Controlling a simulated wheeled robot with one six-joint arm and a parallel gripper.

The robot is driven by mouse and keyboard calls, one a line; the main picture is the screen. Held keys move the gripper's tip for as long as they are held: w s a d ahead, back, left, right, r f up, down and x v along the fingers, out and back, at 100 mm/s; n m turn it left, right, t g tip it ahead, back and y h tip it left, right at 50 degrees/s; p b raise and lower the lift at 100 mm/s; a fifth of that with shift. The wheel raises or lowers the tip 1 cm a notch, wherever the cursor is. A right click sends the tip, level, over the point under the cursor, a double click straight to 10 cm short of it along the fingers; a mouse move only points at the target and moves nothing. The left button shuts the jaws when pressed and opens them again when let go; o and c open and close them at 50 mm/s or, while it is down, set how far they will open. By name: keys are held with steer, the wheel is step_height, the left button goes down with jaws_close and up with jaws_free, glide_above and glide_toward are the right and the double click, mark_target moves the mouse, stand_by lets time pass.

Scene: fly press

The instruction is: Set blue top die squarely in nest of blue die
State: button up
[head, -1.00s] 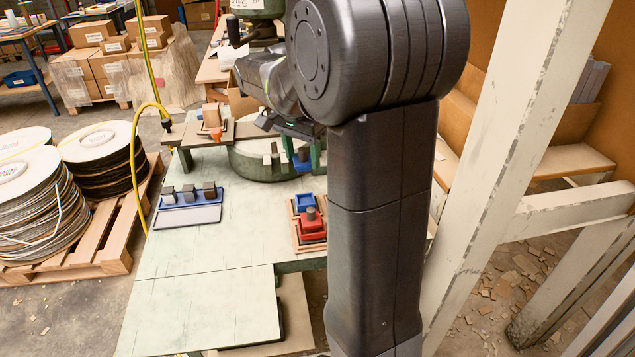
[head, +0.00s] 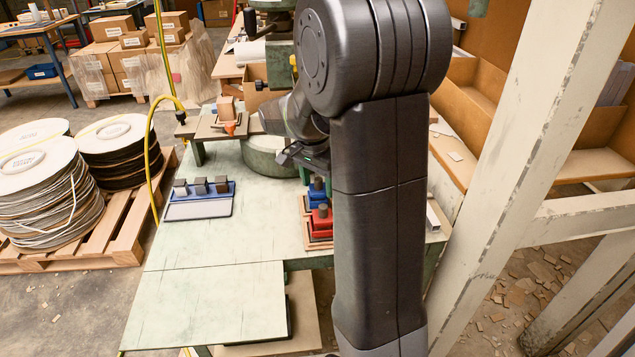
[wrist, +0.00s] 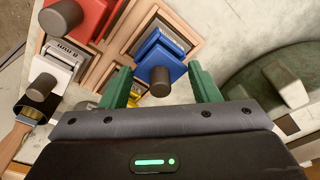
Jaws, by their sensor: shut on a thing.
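The blue top die (wrist: 158,58), a blue block with a dark round knob, sits between the green fingers of my gripper (wrist: 160,72) in the wrist view. My gripper is shut on it. In the head view my gripper (head: 306,158) is above the die row, partly behind my arm. The blue die (head: 314,206) is directly below, in a wooden frame, and the top die covers most of it. I cannot tell whether the top die is fully down in the nest or just above it.
A red die (head: 320,220) with its knobbed top stands beside the blue one. White and dark knobbed pieces (wrist: 62,66) show at left in the wrist view. The round green press base (head: 262,157) is close by. A blue tray (head: 200,205) with grey blocks lies left; the front table is clear.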

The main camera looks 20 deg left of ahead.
mark_target(314, 192)
steer(key=shift+f, duration=0.15)
steer(key=o, duration=1.1)
step_height(314, 192, up, 12)
steer(key=s+p, duration=0.1)
steer(key=shift+s+a+p, duration=0.15)
steer(key=shift+s+p, duration=0.1)
steer(key=shift+p, duration=0.1)
